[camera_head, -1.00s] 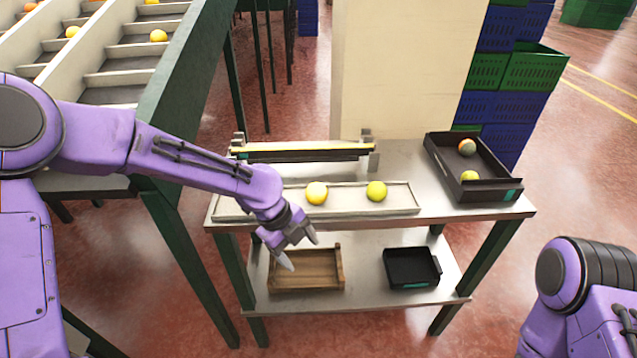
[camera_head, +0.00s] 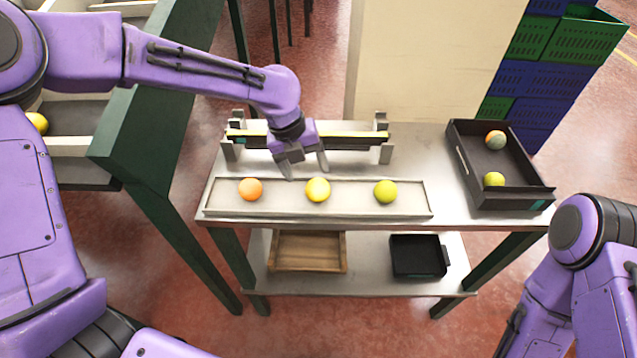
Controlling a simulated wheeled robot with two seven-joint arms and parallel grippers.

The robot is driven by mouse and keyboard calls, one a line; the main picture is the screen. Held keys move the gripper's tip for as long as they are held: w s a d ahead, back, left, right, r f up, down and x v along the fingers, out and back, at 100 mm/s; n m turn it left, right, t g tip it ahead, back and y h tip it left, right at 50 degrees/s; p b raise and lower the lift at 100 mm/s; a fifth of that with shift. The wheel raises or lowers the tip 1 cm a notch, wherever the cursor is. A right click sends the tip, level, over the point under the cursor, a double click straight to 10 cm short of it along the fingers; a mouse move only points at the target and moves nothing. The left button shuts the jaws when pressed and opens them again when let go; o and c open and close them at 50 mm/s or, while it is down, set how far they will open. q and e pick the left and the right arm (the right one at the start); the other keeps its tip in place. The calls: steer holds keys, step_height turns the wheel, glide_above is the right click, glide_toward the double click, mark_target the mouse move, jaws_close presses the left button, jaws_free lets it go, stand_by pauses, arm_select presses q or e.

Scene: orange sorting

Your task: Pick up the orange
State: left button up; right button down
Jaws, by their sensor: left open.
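An orange (camera_head: 251,190) sits at the left end of a shallow pale tray (camera_head: 285,212) on the metal table. A yellow fruit (camera_head: 318,190) sits in the middle of the tray and a yellow-green fruit (camera_head: 386,191) near its right end. My left gripper (camera_head: 307,174) is open and empty, pointing down just behind the tray. Its fingertips are above and behind the gap between the orange and the yellow fruit, nearer the yellow one. My right arm shows at the lower right, but its gripper is out of the picture.
A black tray (camera_head: 464,170) with two fruits, one partly greenish, stands at the table's right. A bar-like fixture (camera_head: 350,142) stands behind the pale tray. The lower shelf holds a wooden box (camera_head: 308,268) and a small black bin (camera_head: 418,272). A green-framed sorting rack (camera_head: 150,130) is at left.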

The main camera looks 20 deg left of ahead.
mark_target(315, 183)
arm_select(q)
steer(key=x, duration=0.2)
steer(key=p+x, duration=0.1)
steer(key=x, duration=0.4)
steer(key=shift+d+r+p, duration=0.15)
steer(key=shift+d+p, duration=0.2)
steer(key=shift+d, duration=0.05)
steer(key=c, duration=0.9)
